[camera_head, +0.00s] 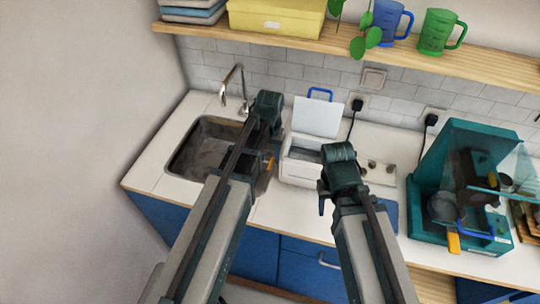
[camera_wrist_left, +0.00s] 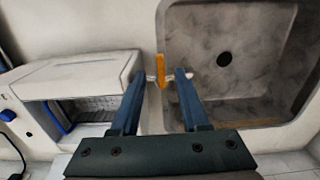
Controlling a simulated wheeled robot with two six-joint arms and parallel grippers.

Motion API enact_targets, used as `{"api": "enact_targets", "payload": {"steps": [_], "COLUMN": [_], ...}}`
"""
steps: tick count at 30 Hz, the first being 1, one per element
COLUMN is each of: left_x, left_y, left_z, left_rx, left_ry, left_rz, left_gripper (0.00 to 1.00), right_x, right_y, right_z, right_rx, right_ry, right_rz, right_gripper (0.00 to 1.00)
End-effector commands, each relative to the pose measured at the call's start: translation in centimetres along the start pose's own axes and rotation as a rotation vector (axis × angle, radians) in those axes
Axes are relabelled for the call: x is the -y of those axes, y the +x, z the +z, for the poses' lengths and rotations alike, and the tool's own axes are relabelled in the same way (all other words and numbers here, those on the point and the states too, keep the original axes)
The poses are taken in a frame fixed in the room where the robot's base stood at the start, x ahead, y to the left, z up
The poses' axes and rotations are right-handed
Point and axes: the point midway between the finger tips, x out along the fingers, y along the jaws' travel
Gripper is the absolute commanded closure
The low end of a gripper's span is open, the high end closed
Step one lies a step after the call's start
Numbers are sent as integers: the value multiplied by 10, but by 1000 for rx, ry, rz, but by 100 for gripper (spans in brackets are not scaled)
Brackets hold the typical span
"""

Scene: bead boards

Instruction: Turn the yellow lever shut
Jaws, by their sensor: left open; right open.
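A yellow-orange lever (camera_wrist_left: 160,70) stands between the two fingertips of my left gripper (camera_wrist_left: 161,78) in the left wrist view. The fingers are open, one on each side of it, with gaps visible. The lever also shows in the head view (camera_head: 269,162), right of my left arm, between the sink and the white box. What it is mounted on is mostly hidden. Another yellow-orange lever (camera_head: 453,243) is on the front of the teal machine (camera_head: 425,205) at the right. My right gripper (camera_head: 322,204) is open over the counter, its fingers partly hidden, away from both levers.
The sink (camera_head: 190,150) with its tap (camera_head: 237,85) is left of my left arm. A white box (camera_head: 300,170) with a raised lid (camera_head: 317,117) and blue handle is on the right. A wooden shelf (camera_head: 350,55) with mugs runs above. The counter's left end is clear.

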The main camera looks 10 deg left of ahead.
Motion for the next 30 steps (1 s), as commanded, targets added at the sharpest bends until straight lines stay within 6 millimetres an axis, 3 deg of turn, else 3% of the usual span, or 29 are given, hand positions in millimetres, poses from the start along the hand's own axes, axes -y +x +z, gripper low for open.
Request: {"api": "enact_targets", "payload": {"steps": [1,18,23,30], "left_x": [0,0,0,0], "left_y": [-15,-100,-110,-110], "left_z": [0,0,0,0], "left_rx": [0,0,0,0], "left_ry": [0,0,-1,-1], "left_rz": [0,0,0,0], "left_gripper": [55,55,55,55], "right_x": [-1,-9,-10,-10], "right_y": [-15,-99,-110,-109], "right_z": [1,6,6,6], "right_rx": [0,0,0,0], "right_ry": [0,11,14,14], "right_rz": [0,-2,-3,-3], "right_gripper": [50,50,50,50]}}
